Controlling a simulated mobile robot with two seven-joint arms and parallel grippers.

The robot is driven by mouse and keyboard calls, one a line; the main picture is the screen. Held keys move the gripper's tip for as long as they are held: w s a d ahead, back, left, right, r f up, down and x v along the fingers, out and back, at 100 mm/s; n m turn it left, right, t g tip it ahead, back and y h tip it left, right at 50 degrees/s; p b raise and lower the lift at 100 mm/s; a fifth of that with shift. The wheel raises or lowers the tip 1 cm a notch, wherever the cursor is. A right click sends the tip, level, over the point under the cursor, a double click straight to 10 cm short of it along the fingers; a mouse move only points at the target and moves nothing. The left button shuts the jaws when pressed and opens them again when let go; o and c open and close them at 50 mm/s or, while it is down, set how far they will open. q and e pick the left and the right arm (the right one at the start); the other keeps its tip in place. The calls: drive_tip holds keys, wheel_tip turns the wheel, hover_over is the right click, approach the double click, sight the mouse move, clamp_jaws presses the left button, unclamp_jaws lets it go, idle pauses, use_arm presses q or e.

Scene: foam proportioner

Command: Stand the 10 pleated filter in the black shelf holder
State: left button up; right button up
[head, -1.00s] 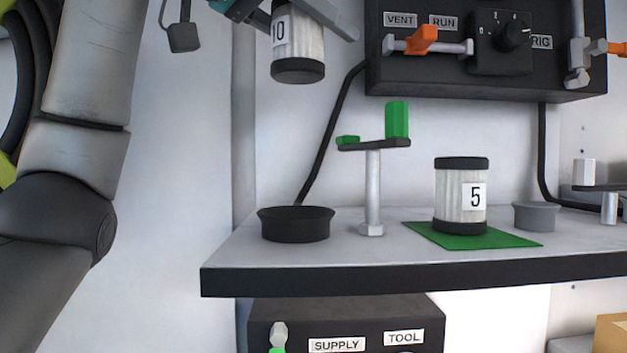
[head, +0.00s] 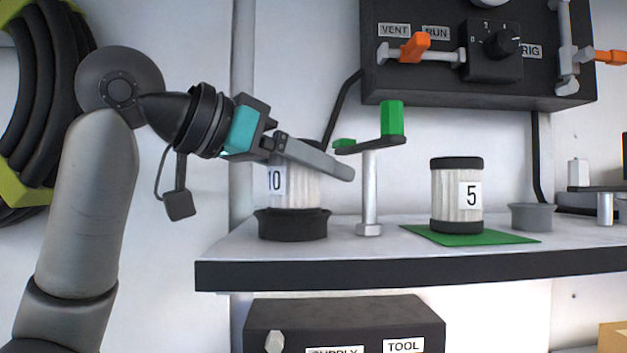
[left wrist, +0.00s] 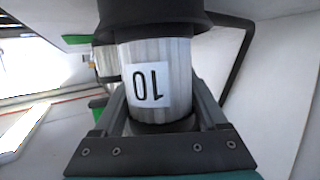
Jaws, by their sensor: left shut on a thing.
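The 10 pleated filter (head: 296,190) stands upright with its lower end inside the rim of the black shelf holder (head: 292,225). My left gripper (head: 318,165) is shut on the filter near its top. In the left wrist view the filter (left wrist: 183,75) shows upside down between my fingers (left wrist: 165,112), with its end at the black holder (left wrist: 150,16). How deep it sits in the holder is hidden by the rim. My right gripper is not in view.
A post with green blocks (head: 370,190) stands close right of the holder. The 5 filter (head: 456,200) stands on a green mat (head: 510,238), beside a grey holder (head: 532,217). A control panel (head: 480,75) hangs above. The shelf front (head: 420,273) is clear.

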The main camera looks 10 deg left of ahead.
sight(270, 160)
use_arm(q)
drive_tip(key=shift+f, duration=0.45)
drive_tip(key=o, duration=1.5)
drive_tip(key=shift+f, duration=0.15)
drive_tip(key=shift+s+a+r, duration=0.15)
drive_tip(key=shift+a+r, duration=0.05)
drive_tip(key=shift+r, duration=0.05)
drive_tip(key=b+v, duration=0.2)
drive_tip(key=v, duration=0.9)
drive_tip(key=shift+s+a+r, duration=0.1)
drive_tip(key=shift+s+a, duration=0.05)
